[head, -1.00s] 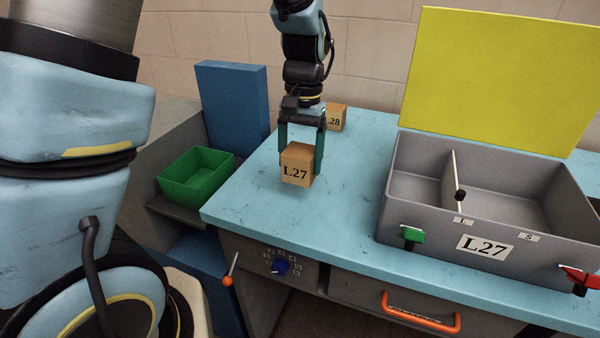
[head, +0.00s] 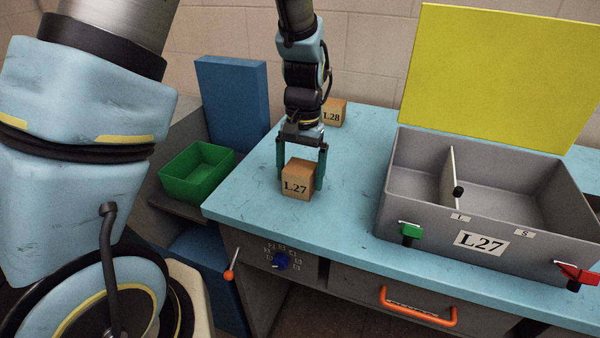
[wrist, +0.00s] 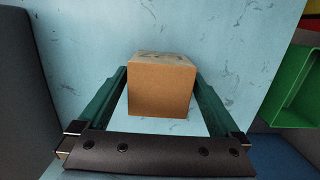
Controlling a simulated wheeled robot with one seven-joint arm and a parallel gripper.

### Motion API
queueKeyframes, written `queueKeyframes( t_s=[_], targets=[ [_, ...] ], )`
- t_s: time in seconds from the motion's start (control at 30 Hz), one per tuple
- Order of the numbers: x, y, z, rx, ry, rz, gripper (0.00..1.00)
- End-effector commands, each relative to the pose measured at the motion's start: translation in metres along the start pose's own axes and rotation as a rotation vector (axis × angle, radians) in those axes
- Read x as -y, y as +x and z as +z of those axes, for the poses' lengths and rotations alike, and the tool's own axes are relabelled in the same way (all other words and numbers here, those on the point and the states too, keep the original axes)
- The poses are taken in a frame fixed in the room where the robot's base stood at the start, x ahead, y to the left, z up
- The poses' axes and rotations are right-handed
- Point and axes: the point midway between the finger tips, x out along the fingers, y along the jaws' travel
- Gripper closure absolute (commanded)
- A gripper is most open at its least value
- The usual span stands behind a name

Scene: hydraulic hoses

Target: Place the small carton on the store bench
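A small brown carton marked L27 (head: 296,184) is upright on the light blue bench (head: 345,180), near its left end. It also shows in the wrist view (wrist: 161,88). My gripper (head: 301,187) points down over it, with one green finger on each side. The fingers look apart from the carton in the wrist view (wrist: 161,75), with narrow gaps on both sides. A second carton, marked L28 (head: 333,116), stands farther back on the bench, partly hidden behind my wrist.
A grey case labelled L27 (head: 425,222) with its yellow lid (head: 500,75) raised takes the right of the bench. A green tray (head: 196,190) and a blue upright box (head: 235,100) stand to the left. The bench in front of the carton is clear.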

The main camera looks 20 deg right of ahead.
Motion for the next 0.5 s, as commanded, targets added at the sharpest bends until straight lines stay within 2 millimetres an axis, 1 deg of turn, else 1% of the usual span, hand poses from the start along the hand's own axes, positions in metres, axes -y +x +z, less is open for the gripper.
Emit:
queueKeyframes(
  t_s=[0.2, 0.33, 0.47, 0.5],
  targets=[
    [0.0, -0.001, 0.0, 0.0, 0.0, 0.0, 0.0],
    [0.0, -0.007, 0.0, -0.003, 0.0, 0.001, 0.0],
    [0.0, -0.026, -0.001, -0.006, 0.001, 0.0, 0.0],
    [0.0, -0.034, -0.002, -0.008, 0.0, 0.001, 0.0]
  ],
)
